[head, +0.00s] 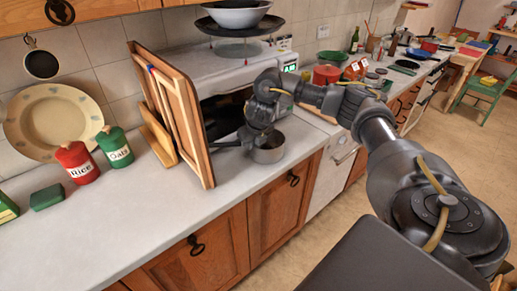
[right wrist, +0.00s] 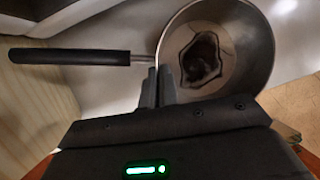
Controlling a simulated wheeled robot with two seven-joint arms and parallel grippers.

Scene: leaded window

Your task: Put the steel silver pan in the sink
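The steel silver pan (head: 269,152) is at the counter's front edge beside the microwave, its black handle pointing left. I cannot tell whether it rests on the counter or is slightly lifted. My right gripper (head: 250,140) is at the pan's left side, close to where the handle joins. In the right wrist view, the pan (right wrist: 240,50) shows its open top and a dark patch inside. There the right gripper's fingers (right wrist: 158,88) are close together at the rim beside the handle neck and look shut on the rim. My left gripper is not in view. No sink can be made out.
Wooden boards (head: 180,115) lean upright just left of the pan. A microwave (head: 225,75) stands behind it, with a dark pan and a bowl on top. Rice (head: 76,163) and salt (head: 115,147) jars stand at left. The front-left counter (head: 110,225) is clear.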

